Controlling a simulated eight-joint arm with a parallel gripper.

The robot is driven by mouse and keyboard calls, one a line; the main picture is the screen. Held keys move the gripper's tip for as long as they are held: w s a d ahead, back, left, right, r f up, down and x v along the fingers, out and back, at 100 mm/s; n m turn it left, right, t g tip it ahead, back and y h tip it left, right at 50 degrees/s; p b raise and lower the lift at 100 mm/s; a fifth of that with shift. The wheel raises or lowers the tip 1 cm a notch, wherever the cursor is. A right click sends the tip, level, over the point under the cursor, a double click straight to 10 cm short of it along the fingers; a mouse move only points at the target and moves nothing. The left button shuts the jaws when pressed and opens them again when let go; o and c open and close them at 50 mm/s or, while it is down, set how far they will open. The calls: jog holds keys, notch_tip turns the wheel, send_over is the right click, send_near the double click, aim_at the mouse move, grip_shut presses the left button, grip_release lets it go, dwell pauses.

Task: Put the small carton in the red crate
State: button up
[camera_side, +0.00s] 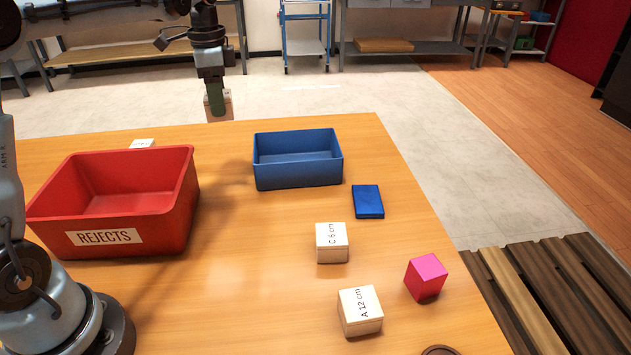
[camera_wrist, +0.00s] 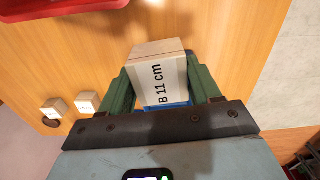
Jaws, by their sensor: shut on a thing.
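My gripper (camera_side: 217,98) is up in the air above the far side of the table, to the right of the red crate. It is shut on a pale carton (camera_side: 228,104). In the wrist view this carton (camera_wrist: 162,82) reads "B 11 cm" and sits between the two green fingers (camera_wrist: 160,92). The red crate (camera_side: 120,230), marked "REJECTS", stands at the left of the table and looks empty inside. Its edge shows at the top left of the wrist view (camera_wrist: 60,10). Cartons marked "C 6 cm" (camera_side: 332,243) and "A 12 cm" (camera_side: 360,312) stand on the table's right half.
An open blue crate (camera_side: 298,174) stands right of the red one. A flat blue block (camera_side: 368,202) and a pink cube (camera_side: 426,277) lie near the right edge. Another pale box (camera_side: 142,143) is partly hidden behind the red crate. The table middle is clear.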

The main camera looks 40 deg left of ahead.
jog(key=s+a+m, duration=0.1)
jog(key=s+a, duration=0.2)
jog(key=s, duration=0.9)
jog(key=s+a, duration=0.2)
jog(key=s, duration=0.9)
jog(key=shift+s+f, duration=0.2)
jog(key=shift+f, duration=3.75)
jog(key=shift+s+f, duration=0.15)
jog(key=shift+f, duration=3.8)
jog(key=shift+f, duration=0.2)
jog(key=o, duration=1.1)
jog(key=shift+r, duration=0.1)
